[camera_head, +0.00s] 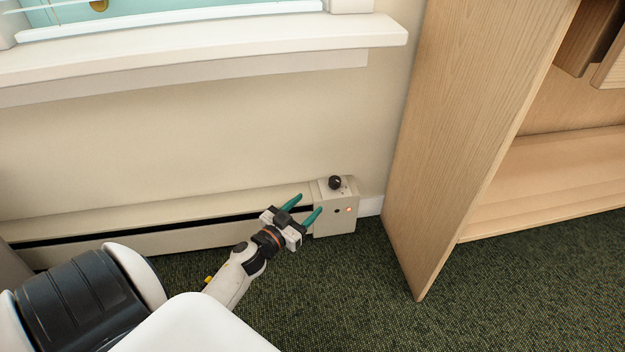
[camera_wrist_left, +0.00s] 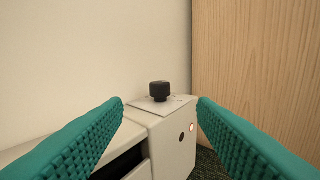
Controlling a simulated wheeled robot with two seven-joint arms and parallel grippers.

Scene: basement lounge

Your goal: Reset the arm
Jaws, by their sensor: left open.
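My left gripper (camera_head: 307,208) comes in from the left in the head view, with two green fingers spread apart and nothing between them. It is just in front and to the left of the heater's end box (camera_head: 335,222). The box has a black knob (camera_head: 335,183) on top and a lit orange-red light on its front. In the left wrist view the knob (camera_wrist_left: 159,91) stands upright between the open fingers, farther off and apart from them. My right gripper is not in view.
The long baseboard heater (camera_head: 150,215) runs along the wall under a white window sill (camera_head: 200,48). A wooden shelf unit (camera_head: 470,120) stands close on the right of the heater box. Green carpet (camera_head: 340,290) in front is clear.

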